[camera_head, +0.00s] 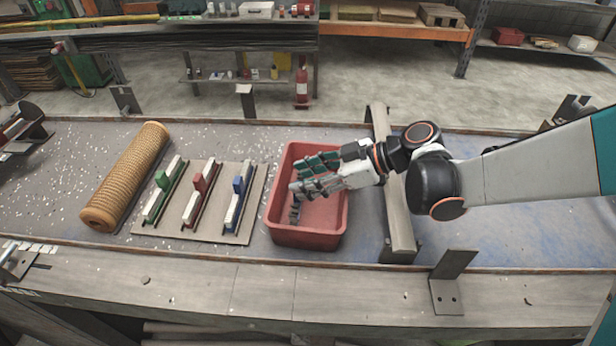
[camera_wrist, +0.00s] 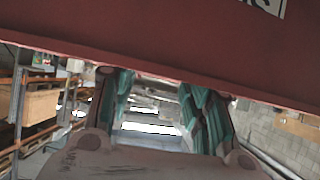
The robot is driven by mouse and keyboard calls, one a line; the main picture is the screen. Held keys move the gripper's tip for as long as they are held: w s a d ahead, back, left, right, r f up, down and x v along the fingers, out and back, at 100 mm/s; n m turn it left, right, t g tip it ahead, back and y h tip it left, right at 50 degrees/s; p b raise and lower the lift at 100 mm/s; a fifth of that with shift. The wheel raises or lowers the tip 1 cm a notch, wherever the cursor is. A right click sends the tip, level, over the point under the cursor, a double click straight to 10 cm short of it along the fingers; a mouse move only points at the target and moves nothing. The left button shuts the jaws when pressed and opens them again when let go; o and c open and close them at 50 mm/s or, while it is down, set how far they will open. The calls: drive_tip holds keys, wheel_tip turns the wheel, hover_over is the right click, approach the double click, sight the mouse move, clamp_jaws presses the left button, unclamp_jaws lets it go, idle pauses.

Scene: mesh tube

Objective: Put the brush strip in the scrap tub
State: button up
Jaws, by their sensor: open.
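The scrap tub is a red, open-topped tub (camera_head: 310,240) standing on the bench at the middle of the head view. Its red wall (camera_wrist: 150,35) fills the top of the wrist view. My gripper (camera_head: 298,184) is over the tub's opening, reaching in from the right, with its fingers apart. In the wrist view my gripper (camera_wrist: 155,95) shows two teal-padded fingers with no object visible between them. I cannot tell which is the brush strip.
The flat board (camera_head: 240,232) lies close to the tub's left side. A tan mesh tube (camera_head: 127,177) lies at the left of the bench. A grey bar (camera_head: 393,190) crosses the bench right of the tub. A bracket (camera_head: 450,282) stands on the front edge.

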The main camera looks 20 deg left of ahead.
drive_tip(key=p+v, duration=0.4)
drive_tip(key=v, duration=0.8)
drive_tip(key=shift+r, duration=0.55)
drive_tip(key=shift+d, duration=0.1)
drive_tip(key=s+d+r+m+t+h, duration=0.1)
drive_tip(key=s+d+m+t+h, duration=0.2)
drive_tip(key=d+m, duration=0.4)
drive_tip(key=s+d+r+m+t+h, duration=0.1)
drive_tip(key=s+d+m+t+h, duration=0.2)
drive_tip(key=d+m, duration=0.4)
drive_tip(key=s+d+r+m+t+h, duration=0.1)
drive_tip(key=s+d+m+t+h, duration=0.3)
drive_tip(key=d, duration=1)
drive_tip(key=s+m+h, duration=0.1)
drive_tip(key=m, duration=0.2)
drive_tip(key=shift+s+d+r+h, duration=0.2)
drive_tip(key=shift+s+r+h, duration=0.05)
drive_tip(key=shift+s+h, duration=0.15)
drive_tip(key=shift+c, duration=0.6)
